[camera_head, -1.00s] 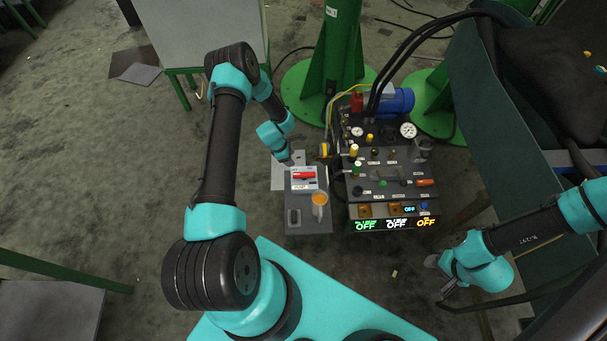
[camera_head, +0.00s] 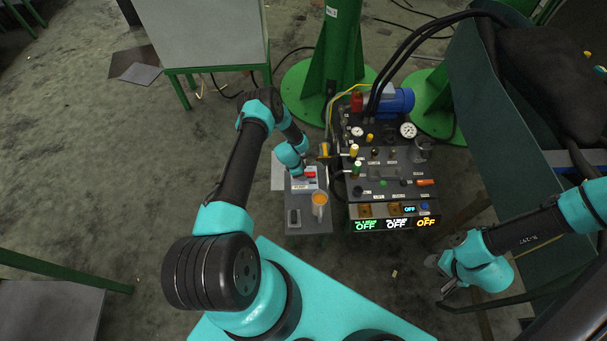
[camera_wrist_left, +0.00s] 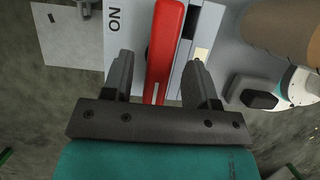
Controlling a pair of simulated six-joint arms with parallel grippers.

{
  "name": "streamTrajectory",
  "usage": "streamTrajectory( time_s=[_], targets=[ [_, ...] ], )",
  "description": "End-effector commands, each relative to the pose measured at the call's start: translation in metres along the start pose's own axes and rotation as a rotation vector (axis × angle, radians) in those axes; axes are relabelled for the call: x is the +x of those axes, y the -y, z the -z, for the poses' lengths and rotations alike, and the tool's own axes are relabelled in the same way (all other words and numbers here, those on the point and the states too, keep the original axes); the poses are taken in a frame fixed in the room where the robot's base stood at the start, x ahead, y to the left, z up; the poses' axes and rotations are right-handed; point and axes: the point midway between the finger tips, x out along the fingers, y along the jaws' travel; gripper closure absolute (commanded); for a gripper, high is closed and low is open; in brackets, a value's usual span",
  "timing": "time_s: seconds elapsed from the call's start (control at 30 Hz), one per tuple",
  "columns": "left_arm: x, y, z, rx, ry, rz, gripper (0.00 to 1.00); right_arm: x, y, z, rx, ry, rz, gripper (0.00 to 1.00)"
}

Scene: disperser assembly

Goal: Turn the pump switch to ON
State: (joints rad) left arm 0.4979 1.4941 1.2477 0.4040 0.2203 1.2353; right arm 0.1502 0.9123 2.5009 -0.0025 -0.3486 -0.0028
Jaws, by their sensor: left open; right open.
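The pump switch is a white box with a red lever (camera_wrist_left: 165,45), and "ON" is printed on the box beside the lever in the left wrist view. In the head view the red lever (camera_head: 310,174) is partly covered by my left arm. My left gripper (camera_wrist_left: 162,72) is open, with one finger on each side of the red lever; I cannot tell whether they touch it. My right gripper (camera_head: 440,275) is open and empty, at the lower right, well away from the switch.
A dark control panel (camera_head: 385,190) with knobs, gauges and lit "OFF" displays stands to the right. A blue motor (camera_head: 398,100) sits behind it.

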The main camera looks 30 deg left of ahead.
Motion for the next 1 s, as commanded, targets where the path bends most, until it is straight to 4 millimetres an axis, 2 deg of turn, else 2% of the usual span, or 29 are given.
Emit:
streamTrajectory(
  time_s=[0.2, 0.5, 1.0],
  targets=[
    [0.015, 0.000, 0.000, 0.001, 0.000, 0.000, 0.47, 0.000, 0.000, 0.000, 0.000, 0.000, 0.000, 0.57],
    [0.016, 0.000, 0.000, 0.000, 0.000, 0.000, 0.47, 0.000, 0.000, 0.000, 0.000, 0.000, 0.000, 0.57],
    [0.016, 0.000, 0.000, 0.000, 0.000, 0.000, 0.94, 0.000, 0.000, 0.000, 0.000, 0.000, 0.000, 0.57]
  ],
)
